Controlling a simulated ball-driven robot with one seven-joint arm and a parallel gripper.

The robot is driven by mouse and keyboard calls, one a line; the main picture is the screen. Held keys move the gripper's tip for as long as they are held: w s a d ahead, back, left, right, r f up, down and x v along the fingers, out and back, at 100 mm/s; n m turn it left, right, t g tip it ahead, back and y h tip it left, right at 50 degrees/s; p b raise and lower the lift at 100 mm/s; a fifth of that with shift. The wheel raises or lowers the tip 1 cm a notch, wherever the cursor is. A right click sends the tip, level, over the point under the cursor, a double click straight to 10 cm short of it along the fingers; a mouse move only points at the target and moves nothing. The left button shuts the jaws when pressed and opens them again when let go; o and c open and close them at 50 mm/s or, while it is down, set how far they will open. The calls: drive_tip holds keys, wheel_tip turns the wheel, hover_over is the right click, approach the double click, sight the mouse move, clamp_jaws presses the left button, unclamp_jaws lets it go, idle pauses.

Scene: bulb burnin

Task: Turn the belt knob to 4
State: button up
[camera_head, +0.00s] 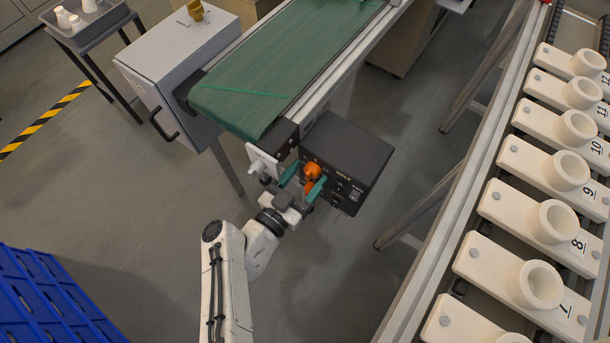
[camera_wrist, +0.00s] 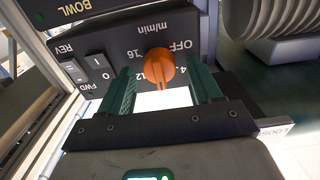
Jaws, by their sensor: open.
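The orange belt knob (camera_head: 312,170) is on the black control box (camera_head: 345,160) at the end of the green conveyor. In the wrist view the knob (camera_wrist: 159,66) has a dial around it reading OFF, 4, 12 and 16, under "m/min". I cannot tell clearly which mark the knob points at. The bottom of the dial is partly hidden. My gripper (camera_head: 304,181) is at the box face with its teal fingers open. In the wrist view my gripper (camera_wrist: 161,80) has one finger on each side of the knob, with visible gaps.
A switch panel (camera_wrist: 94,65) with REV and FWD labels is left of the knob. The green belt (camera_head: 255,75) runs away behind the box. A rack of numbered white holders (camera_head: 545,165) is at right, a blue crate (camera_head: 45,295) at lower left. Floor around my arm is clear.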

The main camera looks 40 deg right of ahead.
drive_tip(key=shift+c, duration=0.4)
drive_tip(key=c, duration=0.9)
drive_tip(key=shift+c, duration=0.2)
drive_tip(key=n+p, duration=0.1)
drive_tip(key=n, duration=0.4)
drive_tip(key=shift+n, duration=0.4)
drive_tip(key=n, duration=0.6)
drive_tip(key=shift+w+a+f, duration=0.1)
drive_tip(key=shift+w, duration=0.05)
drive_tip(key=o, duration=1)
